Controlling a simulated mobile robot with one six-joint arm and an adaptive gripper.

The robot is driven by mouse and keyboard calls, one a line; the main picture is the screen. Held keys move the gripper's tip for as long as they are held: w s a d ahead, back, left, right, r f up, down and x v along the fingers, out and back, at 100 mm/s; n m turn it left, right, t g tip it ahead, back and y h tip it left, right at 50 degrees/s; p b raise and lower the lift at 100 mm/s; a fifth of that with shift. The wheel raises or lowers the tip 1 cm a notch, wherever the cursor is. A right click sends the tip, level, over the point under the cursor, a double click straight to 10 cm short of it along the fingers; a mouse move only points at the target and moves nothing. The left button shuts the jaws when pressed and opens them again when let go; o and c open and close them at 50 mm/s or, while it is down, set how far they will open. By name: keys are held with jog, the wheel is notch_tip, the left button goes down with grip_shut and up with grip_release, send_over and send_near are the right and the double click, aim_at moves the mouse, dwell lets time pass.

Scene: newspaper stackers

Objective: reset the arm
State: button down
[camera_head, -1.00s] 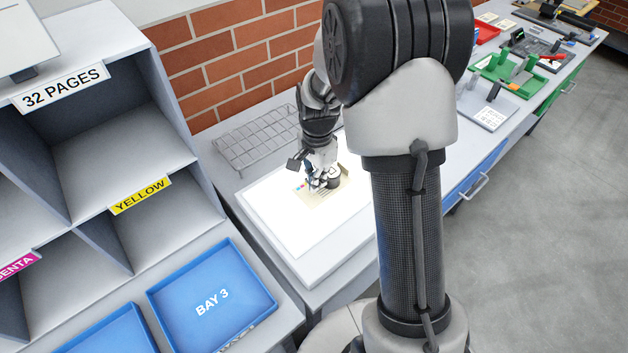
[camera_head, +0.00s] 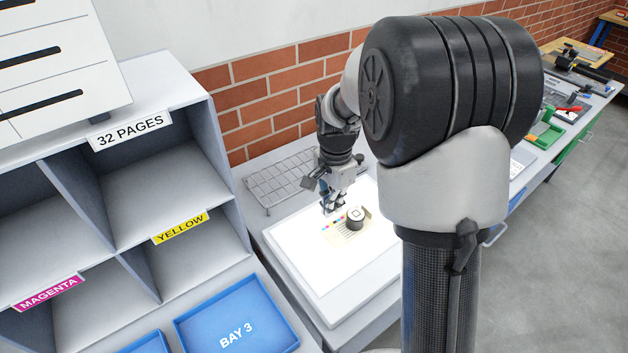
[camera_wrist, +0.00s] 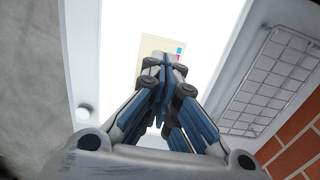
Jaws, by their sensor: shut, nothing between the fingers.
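My gripper (camera_head: 331,205) is shut and empty, above the bright white light panel (camera_head: 314,277) on the bench. In the wrist view its blue-edged fingers (camera_wrist: 163,75) meet over a cream sheet with colour patches (camera_wrist: 151,45). In the head view the same sheet (camera_head: 345,236) lies on the panel, with a small dark cylindrical object with a pale top (camera_head: 356,217) standing on its right part. The gripper is to the left of this object and apart from it. My large arm link hides part of the panel's right side.
A wire rack (camera_head: 283,183) lies behind the panel by the brick wall (camera_head: 262,103); it also shows in the wrist view (camera_wrist: 268,85). A grey shelf unit (camera_head: 152,175) with labelled compartments and a blue BAY 3 tray (camera_head: 270,313) are at left. Green fixtures (camera_head: 545,133) stand farther right.

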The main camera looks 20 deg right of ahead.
jog(key=s+a+r+n+t, duration=0.2)
jog(key=s+a+r+n, duration=0.2)
jog(key=s+r+n, duration=0.55)
jog(key=s+a+r+n+t, duration=0.1)
jog(key=s+r+n, duration=0.1)
jog(key=s, duration=0.5)
jog(key=s+a+r+n+t, duration=0.1)
jog(key=s+r+n, duration=0.1)
jog(key=s, duration=0.5)
jog(key=shift+s+a+r+n+t+b, duration=0.15)
jog(key=shift+a+r+n+t+b, duration=0.2)
jog(key=shift+n, duration=0.1)
